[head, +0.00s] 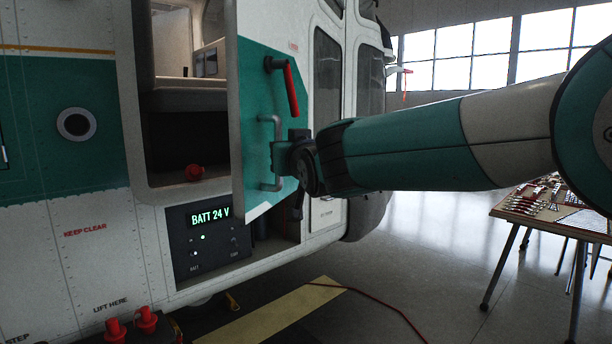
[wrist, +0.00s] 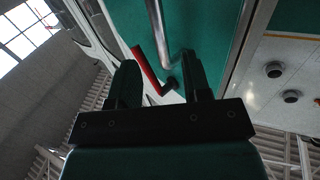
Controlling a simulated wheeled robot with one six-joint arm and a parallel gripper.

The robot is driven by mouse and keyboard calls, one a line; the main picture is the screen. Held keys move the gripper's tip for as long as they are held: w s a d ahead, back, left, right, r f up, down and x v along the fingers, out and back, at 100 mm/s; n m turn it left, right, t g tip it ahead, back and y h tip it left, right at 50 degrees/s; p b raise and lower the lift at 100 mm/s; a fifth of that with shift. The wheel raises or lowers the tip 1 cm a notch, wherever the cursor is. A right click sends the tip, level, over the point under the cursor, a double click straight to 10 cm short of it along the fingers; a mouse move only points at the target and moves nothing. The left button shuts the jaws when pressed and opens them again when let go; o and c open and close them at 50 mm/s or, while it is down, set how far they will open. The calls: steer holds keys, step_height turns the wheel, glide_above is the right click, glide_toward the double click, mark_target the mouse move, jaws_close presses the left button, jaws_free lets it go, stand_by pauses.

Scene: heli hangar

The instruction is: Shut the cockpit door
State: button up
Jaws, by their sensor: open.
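The cockpit door (head: 262,75), teal and white, stands open to the right of the cockpit opening (head: 183,125), with a seat visible inside. The door carries a grey grab bar (head: 268,128) and a red lever handle (head: 291,92) above it. My gripper (head: 281,160) is at the grab bar, below the red lever. In the wrist view my gripper (wrist: 157,62) is open, and the grab bar (wrist: 156,25) runs into the space between its fingers. The red lever (wrist: 143,68) shows there too. I cannot tell whether a finger touches the bar.
A panel reading BATT 24 V (head: 210,228) sits below the opening. Red plugs (head: 145,318) stand at the lower left. A red cable (head: 375,306) crosses the floor beside a yellow strip (head: 275,315). A tool table (head: 560,222) stands at the right, with clear floor before it.

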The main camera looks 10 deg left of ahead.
steer(key=b+v, duration=0.3)
steer(key=v, duration=0.7)
steer(key=shift+s+b, duration=0.15)
steer(key=shift+b, duration=0.15)
steer(key=shift+d, duration=0.15)
